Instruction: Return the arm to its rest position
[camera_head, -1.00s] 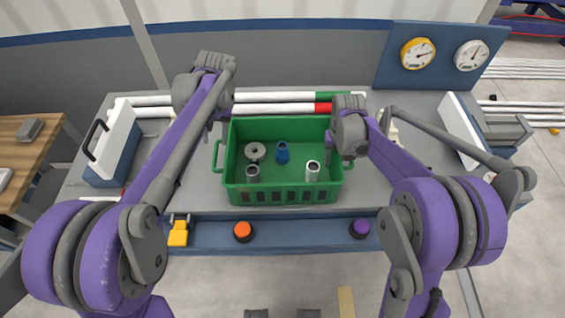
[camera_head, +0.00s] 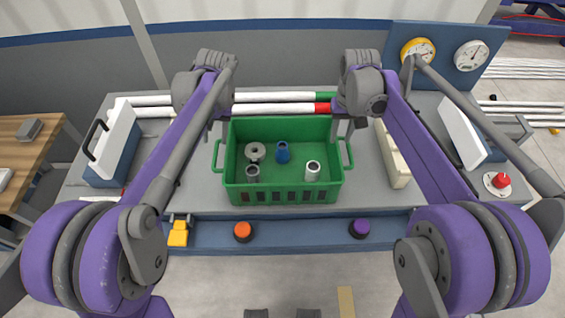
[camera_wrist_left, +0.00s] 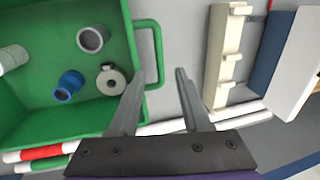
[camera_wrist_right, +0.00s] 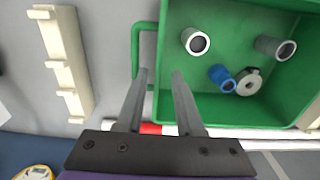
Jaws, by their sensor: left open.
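My left gripper (camera_head: 214,128) is open and empty above the left side of the green crate (camera_head: 285,197). In the left wrist view its two fingers (camera_wrist_left: 160,73) are spread beside the crate's handle (camera_wrist_left: 155,50). My right gripper (camera_head: 345,128) is above the crate's right end. In the right wrist view its fingers (camera_wrist_right: 160,73) are apart with nothing held, near the crate's handle (camera_wrist_right: 138,45) and wall. Inside the crate are a blue fitting (camera_head: 282,152), a flanged grey fitting (camera_head: 255,151), a grey pipe piece (camera_head: 252,173) and a whitish pipe piece (camera_head: 312,171).
White pipes (camera_head: 275,96) with green and red ends lie behind the crate. A cream rack (camera_head: 391,155) stands to its right. An orange button (camera_head: 242,231) and a purple button (camera_head: 359,228) are on the front ledge. A red button (camera_head: 501,180) is at far right.

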